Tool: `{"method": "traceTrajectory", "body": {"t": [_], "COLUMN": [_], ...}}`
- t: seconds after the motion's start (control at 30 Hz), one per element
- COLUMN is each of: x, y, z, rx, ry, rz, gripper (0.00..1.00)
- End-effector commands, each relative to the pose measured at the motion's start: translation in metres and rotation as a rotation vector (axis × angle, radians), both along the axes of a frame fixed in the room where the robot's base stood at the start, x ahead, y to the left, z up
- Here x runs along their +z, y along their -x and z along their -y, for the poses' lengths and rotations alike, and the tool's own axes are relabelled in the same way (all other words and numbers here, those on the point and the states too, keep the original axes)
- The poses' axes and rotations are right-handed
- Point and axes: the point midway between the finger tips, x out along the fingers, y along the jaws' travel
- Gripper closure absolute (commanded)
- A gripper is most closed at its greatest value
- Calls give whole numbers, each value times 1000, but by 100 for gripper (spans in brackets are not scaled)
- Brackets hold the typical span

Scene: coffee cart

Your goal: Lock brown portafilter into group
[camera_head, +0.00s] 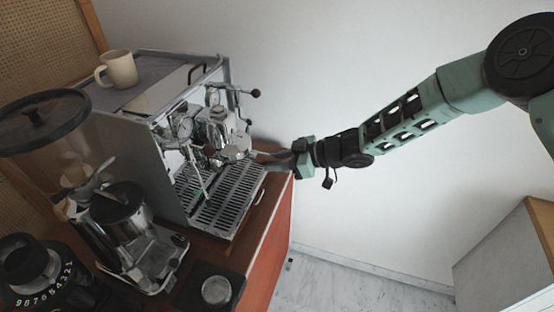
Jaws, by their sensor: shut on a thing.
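The chrome espresso machine (196,140) stands on the wooden cart, its front facing right. Its group (217,137) sticks out above the slotted drip tray (217,203). My gripper (284,158) reaches in from the right at the machine's front. It is shut on a dark handle, apparently the brown portafilter's (262,155), which points toward the group. The portafilter's head is small and partly hidden near the group. I cannot tell whether it sits in the group or only beside it.
A beige mug (118,69) stands on top of the machine. A grinder (122,219) with a dark-lidded hopper and a black numbered dial (35,270) are at the left. A small metal tamper-like disc (216,290) lies on a black mat. Open floor lies to the right.

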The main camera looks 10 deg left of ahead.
Motion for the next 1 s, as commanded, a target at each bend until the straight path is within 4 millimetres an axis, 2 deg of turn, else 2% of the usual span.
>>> {"method": "traceTrajectory", "body": {"t": [0.1,0.13,0.2,0.23,0.53,0.63,0.77,1.0], "x": [2,1,1,1,-1,2,8,33], "y": [0,0,0,0,0,-1,-1,0], "z": [-1,-1,-1,0,2,9,28,79], "rx": [0,0,0,0,-1,-1,-2,-3], "ry": [-4,-3,-3,-3,4,2,3,1], "rz": [1,1,1,1,-1,2,3,5], "gripper": [100,69,50,47,47,47,47,47]}}
